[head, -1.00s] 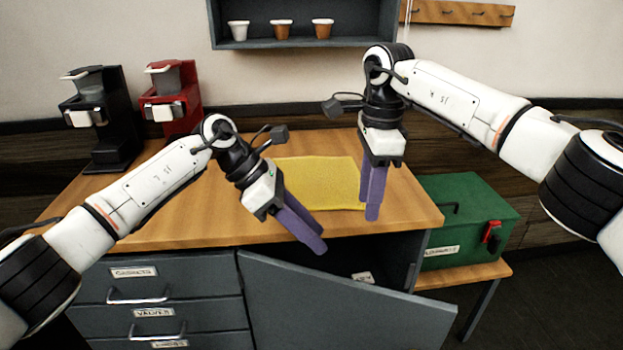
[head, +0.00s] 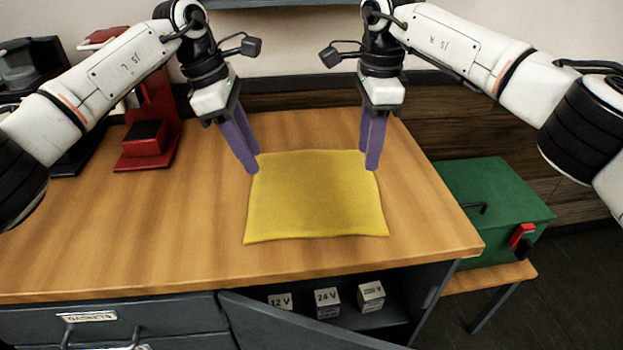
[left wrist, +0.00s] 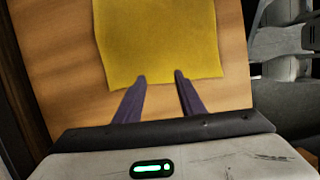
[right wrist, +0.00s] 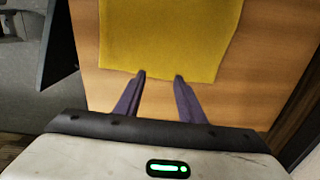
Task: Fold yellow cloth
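The yellow cloth (head: 315,200) lies flat and spread out on the wooden counter. My left gripper (head: 252,168) points down at the cloth's far left corner. My right gripper (head: 371,167) points down at its far right corner. In the left wrist view, the left gripper (left wrist: 161,76) has its purple fingers apart, tips over the edge of the cloth (left wrist: 155,40). In the right wrist view, the right gripper (right wrist: 160,76) also has its fingers apart at the edge of the cloth (right wrist: 165,35). I cannot tell whether the tips touch the cloth.
A red brewer (head: 150,125) and a black brewer (head: 35,70) stand on the counter (head: 180,220) at the left. A green toolbox (head: 495,205) sits at the right. Below, a cabinet door (head: 290,328) hangs open before small labelled boxes (head: 327,301). The counter around the cloth is clear.

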